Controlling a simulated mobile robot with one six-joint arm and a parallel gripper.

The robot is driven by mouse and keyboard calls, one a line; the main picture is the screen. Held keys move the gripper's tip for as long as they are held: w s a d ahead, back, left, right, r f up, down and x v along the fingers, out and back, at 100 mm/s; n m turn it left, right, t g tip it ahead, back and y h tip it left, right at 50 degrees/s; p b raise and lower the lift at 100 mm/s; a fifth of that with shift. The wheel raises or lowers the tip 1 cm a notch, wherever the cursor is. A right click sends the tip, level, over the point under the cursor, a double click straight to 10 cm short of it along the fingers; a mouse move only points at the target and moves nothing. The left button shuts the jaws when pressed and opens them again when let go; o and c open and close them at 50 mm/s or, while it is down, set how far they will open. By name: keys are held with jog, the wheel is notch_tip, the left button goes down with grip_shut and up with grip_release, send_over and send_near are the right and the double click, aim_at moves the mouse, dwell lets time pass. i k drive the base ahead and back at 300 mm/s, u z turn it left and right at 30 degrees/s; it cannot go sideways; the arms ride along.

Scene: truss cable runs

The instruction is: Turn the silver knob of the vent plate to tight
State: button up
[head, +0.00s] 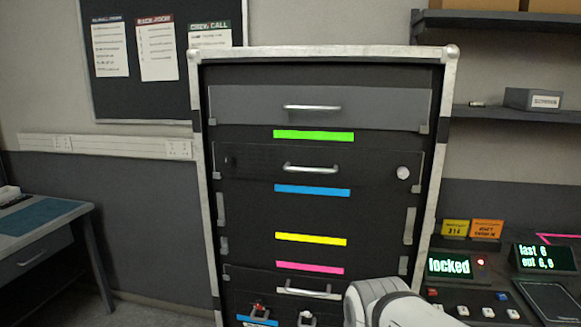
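A silver knob (403,173) sits at the right end of a dark plate (345,160) in the rack, between the green and blue strips. I take this plate to be the vent plate; no vent slots can be made out. A small dark fitting (229,161) is at its left end, and a silver handle (311,169) is at its middle. The knob stands clear, with nothing touching it. Its turn marks are too small to read. A white rounded link of my arm shows at the bottom, below the knob. My gripper is not in view.
The rack (203,200) has a silver frame, a grey top drawer (250,108) and coloured strips. Low in it, several small fittings (306,319) are partly cut off. A console (470,305) with a "locked" display stands right; a desk (50,240) stands left.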

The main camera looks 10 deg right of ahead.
aim_at(403, 172)
jog(key=z, duration=0.05)
jog(key=k, duration=0.5)
jog(key=z, duration=2.95)
jog(key=i, duration=0.55)
jog(key=u, duration=1.9)
